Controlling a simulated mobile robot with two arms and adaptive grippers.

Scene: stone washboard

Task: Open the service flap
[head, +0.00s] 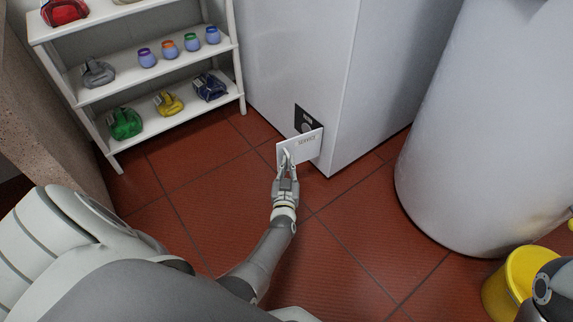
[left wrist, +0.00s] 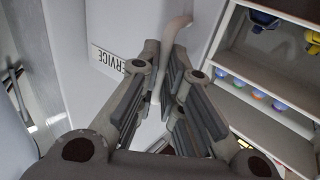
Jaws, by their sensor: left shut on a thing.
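The service flap (head: 307,146) is a small white panel marked SERVICE, low on the white cabinet (head: 290,60). It stands out from the cabinet face, and a dark recess (head: 304,119) with a grey part shows behind it. A pale curved handle (head: 287,156) sits at the flap's left end. My left gripper (head: 286,172) is shut on this handle. In the left wrist view, the handle (left wrist: 177,33) rises from between the fingers (left wrist: 168,88), and the SERVICE label (left wrist: 108,60) shows beside them. The fingers hide part of the handle. My right gripper is not in view.
A large white cylinder (head: 465,130) stands at the right. A yellow bucket (head: 500,295) is at the lower right. Red tiled floor (head: 350,235) is clear before the cabinet.

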